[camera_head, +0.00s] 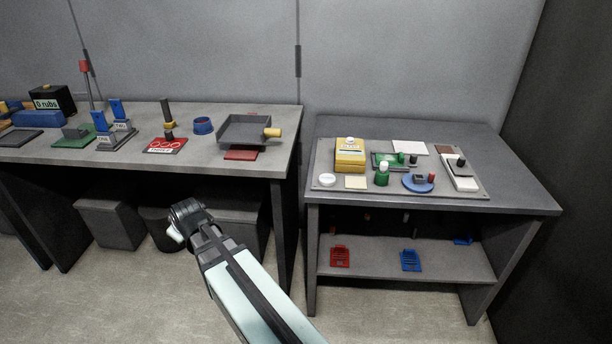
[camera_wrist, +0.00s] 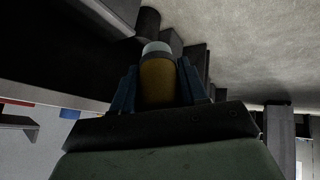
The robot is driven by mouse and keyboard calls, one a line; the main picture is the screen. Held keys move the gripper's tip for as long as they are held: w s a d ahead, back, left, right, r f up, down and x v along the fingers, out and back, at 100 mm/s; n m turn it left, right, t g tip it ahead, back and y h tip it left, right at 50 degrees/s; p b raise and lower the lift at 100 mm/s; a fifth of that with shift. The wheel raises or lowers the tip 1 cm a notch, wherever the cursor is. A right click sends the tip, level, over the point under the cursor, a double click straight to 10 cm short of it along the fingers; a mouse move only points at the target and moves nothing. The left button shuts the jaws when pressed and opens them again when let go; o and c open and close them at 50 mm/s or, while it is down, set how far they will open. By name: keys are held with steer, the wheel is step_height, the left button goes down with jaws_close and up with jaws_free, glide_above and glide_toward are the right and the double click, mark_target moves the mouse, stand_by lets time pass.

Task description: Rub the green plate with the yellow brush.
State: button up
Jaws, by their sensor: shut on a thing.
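My gripper (camera_head: 185,222) hangs in front of the left table, over the floor and below the tabletop. In the wrist view its two blue fingers (camera_wrist: 157,85) are shut on a yellow cylindrical thing with a pale end, which I take to be the yellow brush (camera_wrist: 158,80). In the head view only a pale bit of it shows at the gripper. A green plate (camera_head: 70,143) with a grey block on it lies on the left table, far from my gripper. Another flat green piece (camera_head: 380,160) lies on the right table's tray.
A black box reading "0 rubs" (camera_head: 52,100) stands at the back left. Blue upright blocks (camera_head: 101,121), a red pad (camera_head: 165,146), a blue ring (camera_head: 203,125) and a grey pan (camera_head: 245,130) share the left table (camera_head: 200,167). Grey bins (camera_head: 110,222) stand beneath.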

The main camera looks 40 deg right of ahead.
step_height(320, 180, up, 10)
steer(key=s+d+m+h, duration=0.2)
steer(key=d+m, duration=0.1)
steer(key=d+r+m+h, duration=0.25)
steer(key=d+r, duration=0.25)
steer(key=d, duration=0.5)
steer(key=s+d+m+g+h, duration=0.1)
steer(key=s+d+m+g, duration=0.1)
steer(key=d, duration=1.9)
steer(key=s+d+m+g+h, duration=0.1)
steer(key=s+d+m+g, duration=0.2)
steer(key=d, duration=1.8)
steer(key=s+d+m+g+h, duration=0.1)
steer(key=s+d+m, duration=0.5)
steer(key=d, duration=1.5)
steer(key=shift+f+m+g, duration=0.15)
steer(key=shift+m+g, duration=0.6)
steer(key=shift+g, duration=0.05)
